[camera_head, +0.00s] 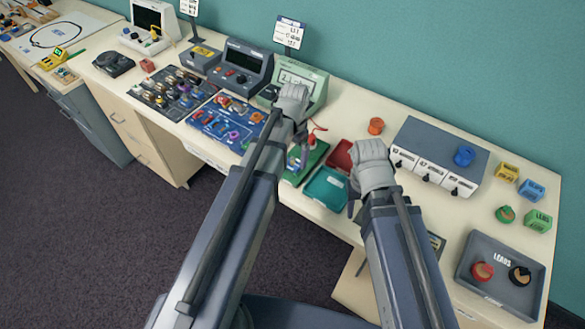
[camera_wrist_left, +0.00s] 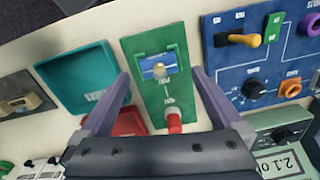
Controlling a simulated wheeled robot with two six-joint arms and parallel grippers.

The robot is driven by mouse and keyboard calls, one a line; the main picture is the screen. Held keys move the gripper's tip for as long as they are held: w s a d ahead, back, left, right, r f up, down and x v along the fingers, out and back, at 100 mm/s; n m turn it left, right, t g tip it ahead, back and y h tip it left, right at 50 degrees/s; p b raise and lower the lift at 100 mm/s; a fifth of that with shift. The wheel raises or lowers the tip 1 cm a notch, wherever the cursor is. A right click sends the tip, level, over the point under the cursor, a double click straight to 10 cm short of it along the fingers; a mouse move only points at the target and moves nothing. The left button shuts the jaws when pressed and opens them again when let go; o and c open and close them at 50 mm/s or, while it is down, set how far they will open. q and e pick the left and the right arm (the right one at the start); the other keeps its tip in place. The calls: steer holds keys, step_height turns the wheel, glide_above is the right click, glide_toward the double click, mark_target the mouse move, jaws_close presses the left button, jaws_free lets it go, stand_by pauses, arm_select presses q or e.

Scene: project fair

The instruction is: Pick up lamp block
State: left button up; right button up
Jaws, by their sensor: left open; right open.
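A small blue block with a pale, yellowish bulb-like piece on top, which looks like the lamp block (camera_wrist_left: 158,68), sits in the upper part of a green board (camera_wrist_left: 150,105) in the left wrist view. My left gripper (camera_wrist_left: 161,74) is open, with one finger on each side of the board and the block between them in the picture; no contact shows. In the head view my left gripper (camera_head: 303,145) hangs over the green board (camera_head: 313,158) and hides part of it. My right gripper (camera_head: 362,200) is open beside the teal tray; its fingers are mostly hidden.
A red-topped post (camera_wrist_left: 173,122) stands on the board close to the left gripper. A teal tray (camera_head: 325,188) and a red tray (camera_head: 341,155) lie beside it. A blue panel (camera_head: 228,122) with knobs lies left. A grey leads tray (camera_head: 500,270) and several coloured blocks are right.

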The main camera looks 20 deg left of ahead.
mark_target(293, 158)
arm_select(q)
step_height(293, 158, down, 3)
steer(key=shift+f+b, duration=0.15)
steer(key=shift+b, duration=1)
arm_select(e)
step_height(293, 158, down, 3)
steer(key=shift+f, duration=0.15)
arm_select(q)
steer(key=c, duration=1.5)
steer(key=shift+r, duration=0.25)
arm_select(e)
steer(key=shift+r, duration=0.2)
arm_select(q)
step_height(293, 158, up, 10)
steer(key=p, duration=1)
arm_select(e)
step_height(293, 158, up, 10)
arm_select(q)
steer(key=shift+r+p, duration=1.4)
steer(key=shift+p, duration=0.2)
arm_select(e)
steer(key=shift+r, duration=1.4)
